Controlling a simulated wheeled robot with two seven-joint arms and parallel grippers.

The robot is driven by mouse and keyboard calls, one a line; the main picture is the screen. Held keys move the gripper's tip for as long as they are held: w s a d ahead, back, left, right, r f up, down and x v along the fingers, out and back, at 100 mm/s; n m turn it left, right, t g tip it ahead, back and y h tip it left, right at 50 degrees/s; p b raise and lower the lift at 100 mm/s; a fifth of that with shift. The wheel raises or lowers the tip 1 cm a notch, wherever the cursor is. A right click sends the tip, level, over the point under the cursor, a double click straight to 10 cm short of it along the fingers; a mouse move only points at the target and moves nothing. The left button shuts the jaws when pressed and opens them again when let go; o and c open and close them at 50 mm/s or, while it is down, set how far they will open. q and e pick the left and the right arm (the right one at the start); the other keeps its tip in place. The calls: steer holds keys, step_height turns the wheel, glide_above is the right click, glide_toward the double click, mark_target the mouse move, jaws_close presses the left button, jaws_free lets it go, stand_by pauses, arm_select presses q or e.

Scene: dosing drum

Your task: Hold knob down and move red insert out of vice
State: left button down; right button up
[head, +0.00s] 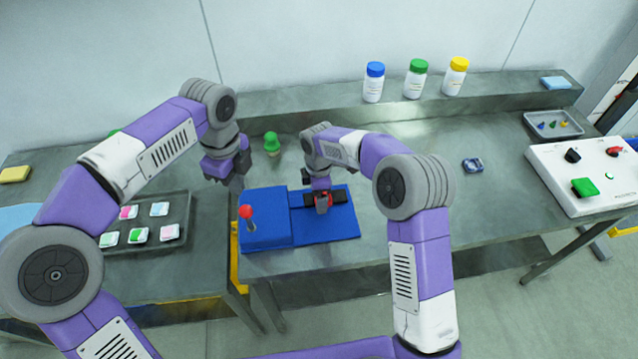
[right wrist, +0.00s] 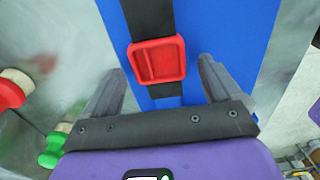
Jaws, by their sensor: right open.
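The blue vice (head: 265,232) stands at the table's front, with a red knob (head: 246,212) on a short stem at its left end. The red insert (head: 322,203) sits between the vice's black jaws, also seen in the right wrist view (right wrist: 157,62). My right gripper (right wrist: 162,70) is open over the vice, its fingers on either side of the insert with gaps visible. My left gripper (head: 236,183) is above and behind the knob, apart from it, pointing down; its finger gap is not clear. The right arm partly hides the jaws.
A green rounded object (head: 271,143) stands behind the vice. A red-topped object (right wrist: 12,88) shows beside the vice in the right wrist view. A dark tray of coloured pieces (head: 176,232) lies left; a white control box (head: 560,165) stands right. Bottles (head: 415,80) line the back shelf.

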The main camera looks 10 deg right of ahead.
steer(key=shift+f, duration=0.25)
steer(key=c, duration=1.1)
stand_by(1.1)
